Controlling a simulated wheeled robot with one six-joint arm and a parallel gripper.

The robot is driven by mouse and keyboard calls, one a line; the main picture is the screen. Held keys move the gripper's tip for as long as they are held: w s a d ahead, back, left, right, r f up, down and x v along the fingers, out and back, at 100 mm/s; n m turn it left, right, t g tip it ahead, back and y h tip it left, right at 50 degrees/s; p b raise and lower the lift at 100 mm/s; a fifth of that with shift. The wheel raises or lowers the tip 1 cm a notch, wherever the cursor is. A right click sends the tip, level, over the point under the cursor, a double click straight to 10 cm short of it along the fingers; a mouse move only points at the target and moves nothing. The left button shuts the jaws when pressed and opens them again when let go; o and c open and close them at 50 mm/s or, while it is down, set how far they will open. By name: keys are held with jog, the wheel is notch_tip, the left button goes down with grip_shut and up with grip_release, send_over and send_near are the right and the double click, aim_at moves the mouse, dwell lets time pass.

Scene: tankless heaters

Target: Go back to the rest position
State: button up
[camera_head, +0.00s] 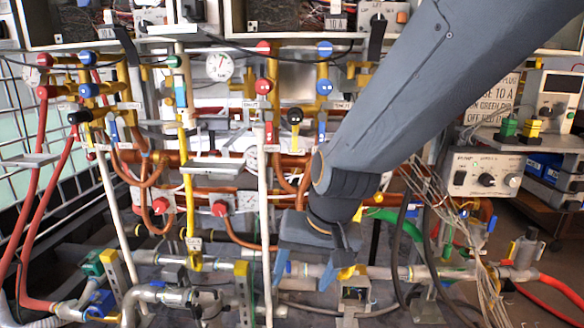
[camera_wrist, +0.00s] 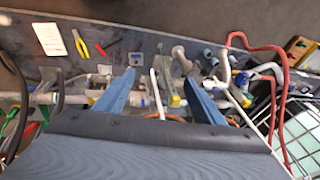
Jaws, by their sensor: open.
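My gripper (camera_head: 303,282) hangs from my grey arm, which comes in from the upper right of the head view. It points down in front of the pipework, over the lower grey pipes. In the wrist view my gripper (camera_wrist: 160,78) shows two blue fingers spread wide apart with nothing held between them. Grey pipes (camera_wrist: 75,98) with valves lie beyond and between the fingers. From these views I cannot tell the exact gap between the fingertips and the pipes.
Red and copper pipes, gauges (camera_head: 219,67) and valves fill the left and middle. A control box (camera_head: 485,173) and hanging wires are at right. Yellow-handled pliers (camera_wrist: 80,43) and a white card (camera_wrist: 48,39) lie on the grey surface. Bare floor shows at far right.

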jog(key=s+d+r+n+g+h, duration=0.1)
jog(key=s+d+n+g+h, duration=0.15)
jog(key=s+d, duration=0.8)
jog(key=d+r+m+p, duration=0.2)
jog(key=d+r+p, duration=0.4)
jog(key=p, duration=0.8)
jog(key=shift+s+d+r, duration=0.25)
jog(key=shift+d+r, duration=0.1)
jog(key=shift+r, duration=0.15)
dwell(1.0)
